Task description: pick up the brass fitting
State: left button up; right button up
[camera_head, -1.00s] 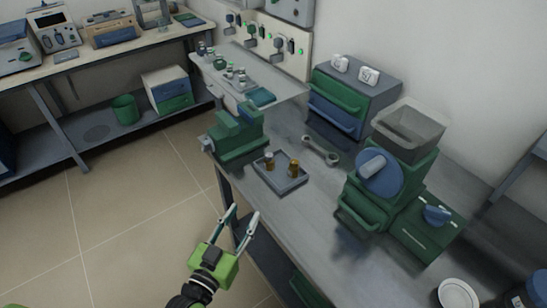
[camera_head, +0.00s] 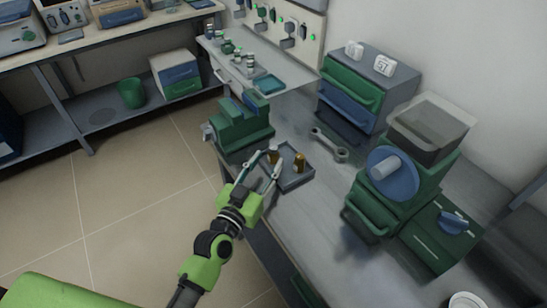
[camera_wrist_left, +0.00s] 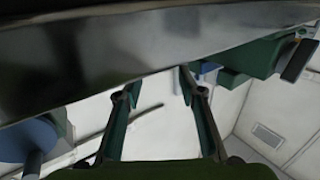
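Two small upright brass-coloured pieces stand in a shallow dark grey tray (camera_head: 291,182) on the workbench in the head view. The left piece (camera_head: 273,156) is close to my left gripper's fingertips and the right piece (camera_head: 299,163) stands apart from it. I cannot tell which one is the brass fitting. My left gripper (camera_head: 263,160) is open at the tray's near-left side, its fingers apart. Whether a finger touches the left piece is unclear. In the left wrist view the open fingers (camera_wrist_left: 159,80) show nothing held between them. My right gripper is not in view.
A green machine (camera_head: 239,126) stands just left of the tray. A wrench (camera_head: 331,145) lies behind it. A green mill with a blue disc (camera_head: 394,173) and a drawer unit (camera_head: 354,97) stand to the right. The bench front between tray and mill is clear.

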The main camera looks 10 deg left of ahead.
aim_at(271, 152)
pick_arm(q)
jog(key=x, duration=0.2)
jog(key=b+x, duration=0.1)
jog(key=x, duration=0.1)
jog(key=shift+w+a+f, duration=0.1)
jog(key=shift+a, duration=0.2)
jog(key=shift+w, duration=0.25)
jog(key=shift+s, duration=0.1)
jog(key=shift+c, duration=0.7)
grip_shut()
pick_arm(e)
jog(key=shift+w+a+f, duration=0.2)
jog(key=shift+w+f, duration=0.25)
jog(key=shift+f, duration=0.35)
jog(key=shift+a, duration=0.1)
